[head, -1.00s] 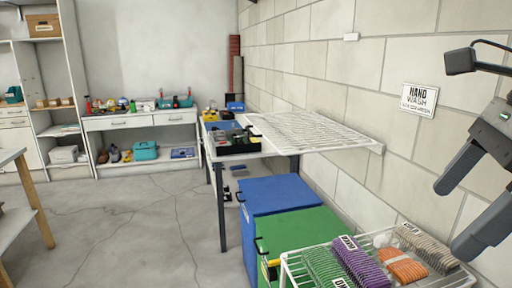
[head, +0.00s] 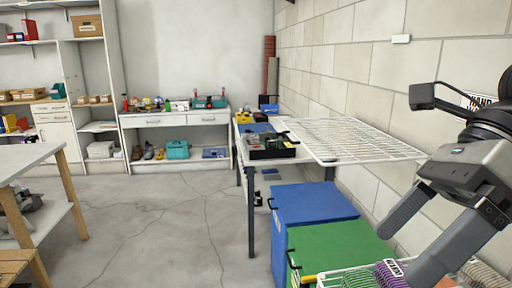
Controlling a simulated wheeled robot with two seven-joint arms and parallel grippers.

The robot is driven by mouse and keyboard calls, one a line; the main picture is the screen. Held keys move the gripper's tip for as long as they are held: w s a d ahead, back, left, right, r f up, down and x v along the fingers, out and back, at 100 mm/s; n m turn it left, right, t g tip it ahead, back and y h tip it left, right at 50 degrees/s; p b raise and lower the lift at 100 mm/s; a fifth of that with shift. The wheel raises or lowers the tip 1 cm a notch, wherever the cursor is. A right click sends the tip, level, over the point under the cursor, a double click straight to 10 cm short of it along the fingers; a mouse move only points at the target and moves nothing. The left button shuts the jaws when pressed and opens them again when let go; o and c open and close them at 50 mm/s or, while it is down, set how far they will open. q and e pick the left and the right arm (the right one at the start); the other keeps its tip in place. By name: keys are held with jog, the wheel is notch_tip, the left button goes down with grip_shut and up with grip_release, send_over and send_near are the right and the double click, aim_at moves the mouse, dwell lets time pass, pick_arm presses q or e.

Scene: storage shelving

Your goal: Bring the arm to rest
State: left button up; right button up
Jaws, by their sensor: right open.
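My right gripper (head: 412,236) comes in at the right side of the head view. Its two dark grey fingers are spread apart and point down and left, with nothing between them. It hangs in front of the white wire basket (head: 330,277) and partly hides it and the packets in it. My left gripper is out of view.
A green box (head: 335,250) and a blue box (head: 305,203) stand left of the gripper. A white wire rack (head: 350,140) juts out above them by the block wall. A workbench (head: 28,160) stands at the left. The floor (head: 160,230) between is clear.

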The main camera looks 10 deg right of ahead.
jog(key=w+a+m+g+y, duration=0.2)
jog(key=w+a+m+y, duration=0.3)
jog(key=a+m+y, duration=0.7)
jog(key=w+d+f+m+t+h, duration=0.35)
jog(key=f+m+t, duration=0.25)
jog(key=m+t, duration=0.5)
jog(key=w+d+f+m+t+h, duration=0.25)
jog(key=w+f+m+t, duration=0.3)
jog(key=m+t, duration=0.45)
jog(key=s+d+f+m+g+h, duration=0.15)
jog(key=f+m+h, duration=0.35)
jog(key=f, duration=0.5)
jog(key=s+f+m+g+h, duration=0.1)
jog(key=s+f+m+h, duration=0.3)
jog(key=f, duration=0.5)
jog(key=s+f+m+g+h, duration=0.2)
jog(key=s+f+g, duration=0.3)
jog(key=s+f, duration=0.3)
jog(key=shift+d+f+m+g, duration=0.3)
jog(key=shift+f+m, duration=0.4)
jog(key=shift+f, duration=1.45)
jog(key=shift+s, duration=0.1)
